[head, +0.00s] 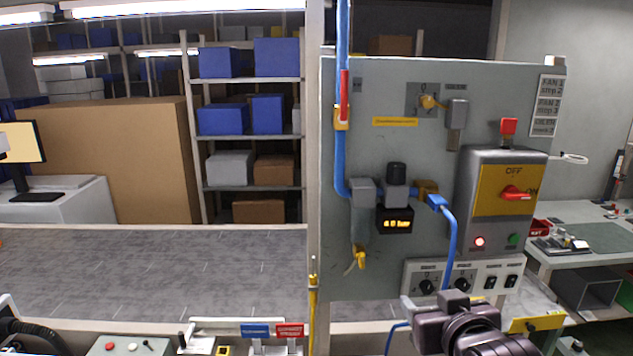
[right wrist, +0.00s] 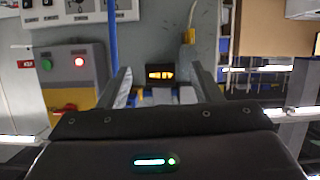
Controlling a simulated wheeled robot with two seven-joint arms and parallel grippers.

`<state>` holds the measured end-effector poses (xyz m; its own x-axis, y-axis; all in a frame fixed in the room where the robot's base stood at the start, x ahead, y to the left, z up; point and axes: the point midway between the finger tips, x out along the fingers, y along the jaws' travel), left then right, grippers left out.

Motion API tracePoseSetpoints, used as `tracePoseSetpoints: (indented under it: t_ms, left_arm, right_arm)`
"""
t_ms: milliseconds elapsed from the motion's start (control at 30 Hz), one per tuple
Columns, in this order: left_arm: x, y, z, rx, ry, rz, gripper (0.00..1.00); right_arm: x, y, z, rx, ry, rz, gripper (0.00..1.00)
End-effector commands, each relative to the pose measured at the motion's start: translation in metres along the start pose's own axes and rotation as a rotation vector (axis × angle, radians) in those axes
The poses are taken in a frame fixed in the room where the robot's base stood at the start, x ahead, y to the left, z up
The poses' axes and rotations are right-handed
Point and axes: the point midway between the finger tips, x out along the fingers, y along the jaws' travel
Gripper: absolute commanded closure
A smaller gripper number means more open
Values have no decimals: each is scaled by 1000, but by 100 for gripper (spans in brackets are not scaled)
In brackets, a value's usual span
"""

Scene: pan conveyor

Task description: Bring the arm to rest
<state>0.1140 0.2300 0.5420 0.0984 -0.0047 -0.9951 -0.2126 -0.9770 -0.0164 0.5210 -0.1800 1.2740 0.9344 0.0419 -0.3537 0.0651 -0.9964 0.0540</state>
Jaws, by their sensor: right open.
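My right gripper (head: 418,312) is at the lower right of the head view, in front of the lower part of a grey control panel (head: 385,130). Dark wrist parts hide some of its shape. In the right wrist view its two fingers (right wrist: 160,88) stand apart with nothing between them. The panel shows upside down beyond them, with the lit display (right wrist: 160,73) visible between the fingers. No contact with the panel is visible. My left gripper does not show.
The panel carries a red rotary switch (head: 516,193), a blue hose (head: 449,250) and a row of knobs and switches (head: 462,280). A grey conveyor belt (head: 150,270) runs at left, clear of objects. A side bench (head: 595,240) stands at right.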

Motion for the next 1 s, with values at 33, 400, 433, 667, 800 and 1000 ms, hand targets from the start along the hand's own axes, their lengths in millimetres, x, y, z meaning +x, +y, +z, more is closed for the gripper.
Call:
tracePoseSetpoints:
  t_ms: [33,400,433,667,800,1000]
  left_arm:
    - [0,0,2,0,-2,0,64]
    - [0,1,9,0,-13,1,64]
    - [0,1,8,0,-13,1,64]
    - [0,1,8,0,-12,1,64]
    - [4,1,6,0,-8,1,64]
    - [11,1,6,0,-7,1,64]
  right_arm:
    - [1,-1,22,1,-58,-5,42]
    - [-35,-9,207,-34,-577,-50,42]
    - [-40,-9,218,-37,-610,-53,42]
    - [-82,-12,287,-53,-835,-79,42]
    - [-84,-14,324,-63,-912,-89,42]
    - [-50,-19,382,-64,-930,-93,42]
